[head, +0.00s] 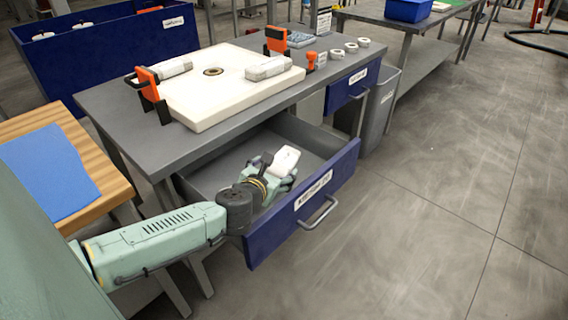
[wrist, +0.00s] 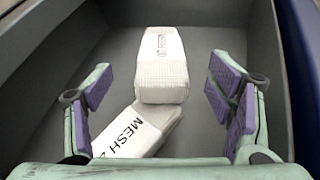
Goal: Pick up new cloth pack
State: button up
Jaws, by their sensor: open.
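My gripper (head: 270,172) is open and empty, reaching down into the open drawer. In the wrist view its fingers (wrist: 160,84) stand wide apart, with purple pads on either side of two white cloth packs. The farther pack (wrist: 163,65) lies between the fingers, with black lettering along its top. The nearer pack (wrist: 140,130) lies at an angle, reads "MESH" and a cut-off mark, and is partly hidden by my gripper. The packs overlap or touch; I cannot tell which. In the head view one white pack (head: 285,159) shows beyond the fingers.
The drawer (head: 262,240) has a blue front with a handle; its grey walls stand close around my gripper. The bench above holds a white plate (head: 225,95) with orange-handled parts and two wrapped bundles (head: 268,67). A bin (head: 382,110) stands right; the floor there is clear.

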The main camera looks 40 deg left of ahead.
aim_at(284, 160)
jog(key=p+x, duration=0.1)
jog(key=x, duration=0.6)
jog(key=shift+w+f, duration=0.25)
jog(key=shift+w, duration=0.05)
jog(key=shift+c, duration=0.6)
jog(key=c, duration=1.3)
